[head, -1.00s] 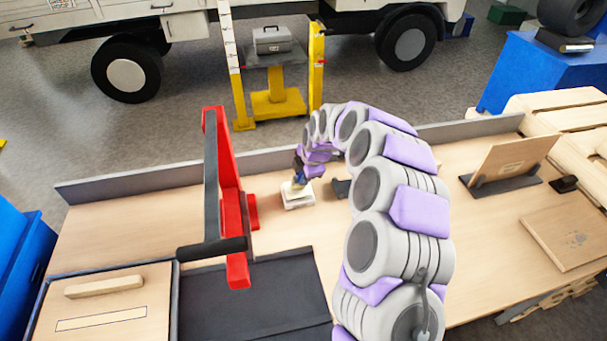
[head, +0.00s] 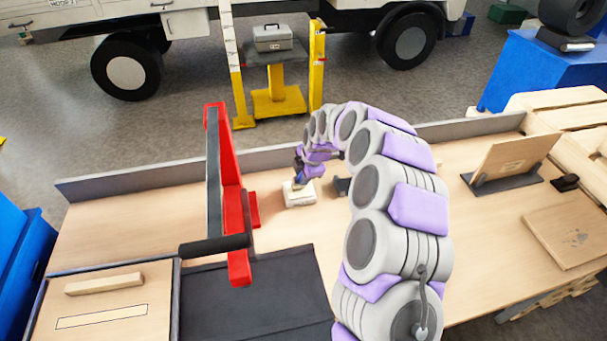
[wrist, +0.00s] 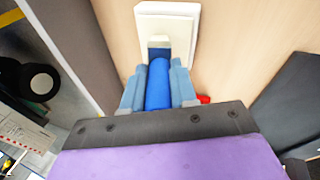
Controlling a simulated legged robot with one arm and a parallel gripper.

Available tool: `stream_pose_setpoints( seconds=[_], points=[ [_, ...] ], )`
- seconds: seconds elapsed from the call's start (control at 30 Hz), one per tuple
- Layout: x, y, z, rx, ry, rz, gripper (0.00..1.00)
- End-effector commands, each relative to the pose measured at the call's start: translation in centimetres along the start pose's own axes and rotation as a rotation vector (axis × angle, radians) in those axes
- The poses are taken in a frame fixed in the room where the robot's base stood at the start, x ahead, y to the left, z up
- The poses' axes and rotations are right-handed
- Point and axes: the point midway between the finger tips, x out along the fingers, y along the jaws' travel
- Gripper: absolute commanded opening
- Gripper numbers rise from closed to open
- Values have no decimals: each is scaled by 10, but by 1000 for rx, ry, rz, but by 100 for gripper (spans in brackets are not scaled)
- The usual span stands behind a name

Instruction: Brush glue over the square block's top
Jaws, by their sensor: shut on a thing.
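The square block (head: 299,199) is pale cream and lies on the wooden bench, right of the red lever tool. It also shows at the top of the wrist view (wrist: 185,12). My gripper (wrist: 157,78) is shut on the blue handle of a brush (wrist: 158,88). The brush's far end reaches over the block's top face. I cannot tell if the bristles touch it, or whether there is glue on the block. In the head view my gripper (head: 300,178) is small, just above the block.
A red lever tool (head: 232,200) with a black handle stands left of the block. A dark mat (head: 255,300) and a tray with wooden pieces (head: 105,300) lie in front. A low rail (head: 150,178) edges the bench's back. A board on a stand (head: 510,160) is at right.

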Motion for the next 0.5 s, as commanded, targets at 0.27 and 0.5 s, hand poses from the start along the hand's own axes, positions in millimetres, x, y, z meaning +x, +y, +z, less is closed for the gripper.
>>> stream_pose_setpoints(
  seconds=[0.27,0.5],
  points=[
    [0,0,0,0,1,-1,0],
    [-3,1,0,0,1,-1,0]
  ],
)
